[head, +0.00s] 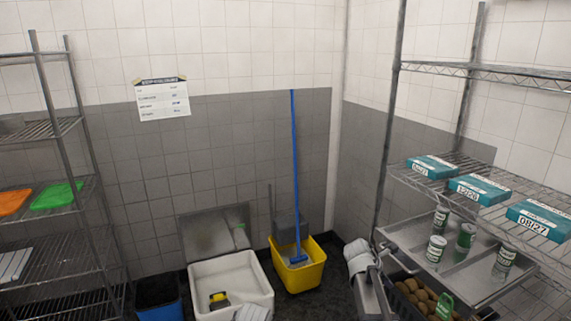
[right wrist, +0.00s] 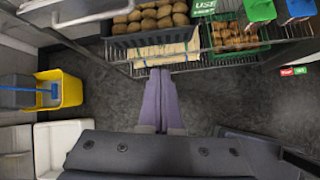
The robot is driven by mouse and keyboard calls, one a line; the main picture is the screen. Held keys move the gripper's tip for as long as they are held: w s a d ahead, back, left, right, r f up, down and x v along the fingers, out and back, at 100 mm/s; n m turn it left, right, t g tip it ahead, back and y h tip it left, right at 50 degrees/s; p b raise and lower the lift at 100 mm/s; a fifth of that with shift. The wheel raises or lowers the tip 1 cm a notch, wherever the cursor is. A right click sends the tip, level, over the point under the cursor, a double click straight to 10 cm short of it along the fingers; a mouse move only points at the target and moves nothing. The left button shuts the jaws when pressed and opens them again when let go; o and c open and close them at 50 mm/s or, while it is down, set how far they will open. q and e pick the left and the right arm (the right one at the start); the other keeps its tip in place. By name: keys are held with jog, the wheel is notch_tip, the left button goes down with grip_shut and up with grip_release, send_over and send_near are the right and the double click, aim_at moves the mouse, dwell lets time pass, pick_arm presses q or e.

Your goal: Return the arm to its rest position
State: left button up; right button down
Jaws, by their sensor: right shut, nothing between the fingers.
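My right gripper (head: 374,288) shows at the lower right of the head view, in front of the lower part of the right-hand rack. In the right wrist view its two pale fingers (right wrist: 161,82) lie together, shut and empty. They point toward the rack's lower shelf, with dark floor around them. In the head view I cannot make out the fingertips clearly. My left gripper is not in view.
The right metal rack holds teal boxes (head: 478,189), several cans (head: 466,236) and a crate of potatoes (right wrist: 150,18). A yellow mop bucket (head: 300,276), white basin (head: 247,276) and blue bin (head: 158,300) stand on the floor. Another rack (head: 58,180) stands left.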

jog(key=s+a+f+m+g+y, duration=0.1)
jog(key=s+a+f+m+y, duration=0.1)
jog(key=s+a+m, duration=0.5)
jog(key=s+a+f+m+g+y, duration=0.2)
jog(key=s+a+m, duration=0.6)
jog(key=s+a, duration=0.9)
jog(key=a+y, duration=0.2)
jog(key=a, duration=0.3)
jog(key=shift+s+a+f, duration=0.4)
